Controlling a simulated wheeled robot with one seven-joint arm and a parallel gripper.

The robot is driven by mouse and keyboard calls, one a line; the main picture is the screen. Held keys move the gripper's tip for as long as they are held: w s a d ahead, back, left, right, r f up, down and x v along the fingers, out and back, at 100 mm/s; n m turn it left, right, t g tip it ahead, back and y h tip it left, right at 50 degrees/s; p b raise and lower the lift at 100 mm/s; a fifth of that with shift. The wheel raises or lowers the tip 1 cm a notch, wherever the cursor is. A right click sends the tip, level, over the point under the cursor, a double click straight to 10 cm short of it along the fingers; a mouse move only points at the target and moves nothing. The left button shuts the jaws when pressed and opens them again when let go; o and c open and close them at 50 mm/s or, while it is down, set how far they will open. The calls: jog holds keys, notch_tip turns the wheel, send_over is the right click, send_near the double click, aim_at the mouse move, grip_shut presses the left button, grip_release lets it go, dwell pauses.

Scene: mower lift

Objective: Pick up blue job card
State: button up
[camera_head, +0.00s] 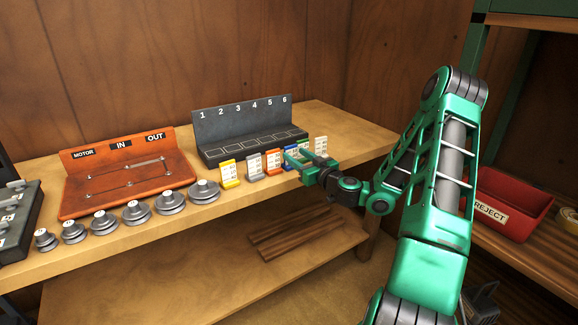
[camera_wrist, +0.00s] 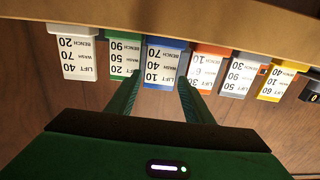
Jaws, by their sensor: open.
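The blue job card (camera_wrist: 164,62) stands upright in a row of cards, with white printed face and blue top edge. It also shows in the head view, where its blue edge (camera_head: 290,154) is partly hidden by my gripper (camera_head: 298,161). In the wrist view my gripper (camera_wrist: 160,80) is open, with one finger on each side of the blue card. The left finger overlaps the green card (camera_wrist: 122,50), and the right finger lies near the gap to the orange card (camera_wrist: 206,64). I cannot tell whether either finger touches a card.
A grey card (camera_head: 254,166) and a yellow card (camera_head: 229,173) stand to the left, a white-topped card (camera_head: 320,145) to the right. A dark numbered rack (camera_head: 240,125) stands behind. Several grey pulleys (camera_head: 170,202) line the bench edge. A red reject bin (camera_head: 510,200) is far right.

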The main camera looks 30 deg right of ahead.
jog(key=shift+w, duration=0.8)
jog(key=shift+c, duration=0.4)
jog(key=c, duration=0.6)
jog(key=shift+r, duration=0.1)
jog(key=shift+c, duration=0.2)
